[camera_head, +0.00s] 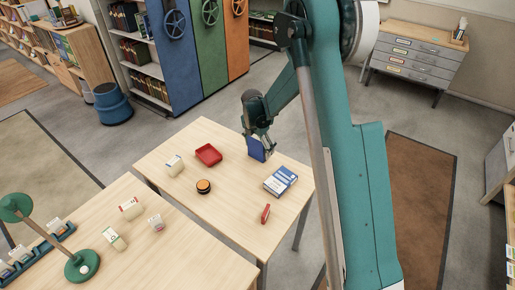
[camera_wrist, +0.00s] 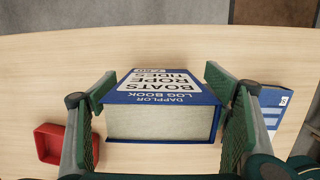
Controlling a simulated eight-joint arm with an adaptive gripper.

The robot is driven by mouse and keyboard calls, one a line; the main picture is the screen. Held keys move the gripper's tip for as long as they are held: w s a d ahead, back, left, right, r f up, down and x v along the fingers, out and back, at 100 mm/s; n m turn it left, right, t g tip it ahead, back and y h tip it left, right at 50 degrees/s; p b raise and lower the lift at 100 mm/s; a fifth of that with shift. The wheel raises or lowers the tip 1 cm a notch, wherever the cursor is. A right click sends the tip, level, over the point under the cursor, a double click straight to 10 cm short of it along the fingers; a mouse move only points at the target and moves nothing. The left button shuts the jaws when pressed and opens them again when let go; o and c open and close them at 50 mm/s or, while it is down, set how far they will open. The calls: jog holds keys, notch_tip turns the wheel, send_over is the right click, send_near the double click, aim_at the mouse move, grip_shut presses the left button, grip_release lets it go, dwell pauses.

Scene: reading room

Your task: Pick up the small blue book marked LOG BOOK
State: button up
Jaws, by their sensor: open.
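The small blue book marked LOG BOOK (camera_wrist: 160,92) is in the wrist view, with its lettering upside down and its pale page edges toward the camera. In the head view the blue book (camera_head: 257,152) appears to stand upright near the table's far edge. My gripper (camera_head: 260,138) is directly over it. In the wrist view my gripper (camera_wrist: 161,86) is open, with one green-padded finger on each side of the book. A gap shows at the left finger; the right finger is very close to the book, and I cannot tell whether it touches.
A blue-and-white box or book (camera_head: 281,180) lies right of the book. A red tray (camera_head: 208,154), a white item (camera_head: 174,165), a round black-and-orange item (camera_head: 203,186) and a small red object (camera_head: 265,213) are spread over the wooden table (camera_head: 235,208).

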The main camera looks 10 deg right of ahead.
jog(key=c, duration=1.2)
jog(key=shift+r+p, duration=0.4)
jog(key=shift+r, duration=4.65)
